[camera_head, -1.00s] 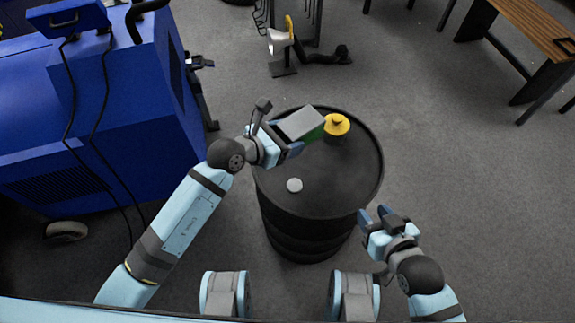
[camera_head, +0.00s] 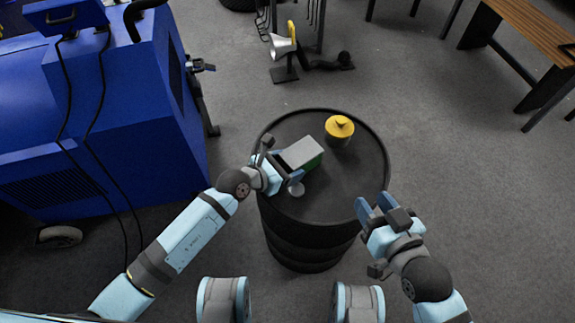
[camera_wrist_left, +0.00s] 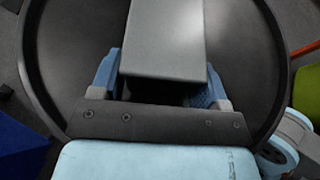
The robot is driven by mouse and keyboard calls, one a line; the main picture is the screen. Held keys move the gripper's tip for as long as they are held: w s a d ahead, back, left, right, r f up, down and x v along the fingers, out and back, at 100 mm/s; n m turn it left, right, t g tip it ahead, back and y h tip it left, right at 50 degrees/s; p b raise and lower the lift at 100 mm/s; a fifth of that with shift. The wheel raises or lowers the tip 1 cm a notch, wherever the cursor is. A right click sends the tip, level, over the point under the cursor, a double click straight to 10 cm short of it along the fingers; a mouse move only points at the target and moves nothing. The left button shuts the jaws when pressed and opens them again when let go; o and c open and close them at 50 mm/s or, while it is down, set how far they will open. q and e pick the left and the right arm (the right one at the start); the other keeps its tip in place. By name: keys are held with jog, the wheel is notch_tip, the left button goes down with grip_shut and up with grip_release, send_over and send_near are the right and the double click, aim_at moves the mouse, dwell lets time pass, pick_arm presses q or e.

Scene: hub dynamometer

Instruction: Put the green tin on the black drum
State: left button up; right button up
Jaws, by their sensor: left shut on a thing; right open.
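The green tin (camera_head: 302,153) has a grey top and a green side, and my left gripper (camera_head: 290,167) is shut on it. In the left wrist view the tin's grey top (camera_wrist_left: 166,40) sits between the two blue fingers (camera_wrist_left: 160,80). The tin is over the top of the black drum (camera_head: 345,178); I cannot tell whether it touches. The drum's rim also shows in the left wrist view (camera_wrist_left: 36,75). My right gripper (camera_head: 376,203) is open and empty, at the drum's right front edge.
A yellow-topped container (camera_head: 339,129) stands on the drum just behind the tin. A blue machine (camera_head: 120,115) stands left and a wooden bench (camera_head: 530,30) far right. The drum's front right top is clear.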

pick_arm(q)
jog(key=o, duration=1.1)
jog(key=shift+r, duration=0.1)
jog(key=shift+s+a+r, duration=0.1)
jog(key=shift+s+a, duration=0.1)
jog(key=shift+a, duration=0.05)
jog(key=p+v, duration=0.2)
jog(key=v, duration=0.9)
jog(key=shift+s+r+p, duration=0.1)
jog(key=shift+p, duration=0.3)
pick_arm(e)
jog(key=f, duration=0.1)
jog(key=s+d+f+g, duration=0.1)
jog(key=d+f+g+h, duration=0.1)
jog(key=shift+s+f, duration=0.3)
jog(key=shift+s, duration=0.05)
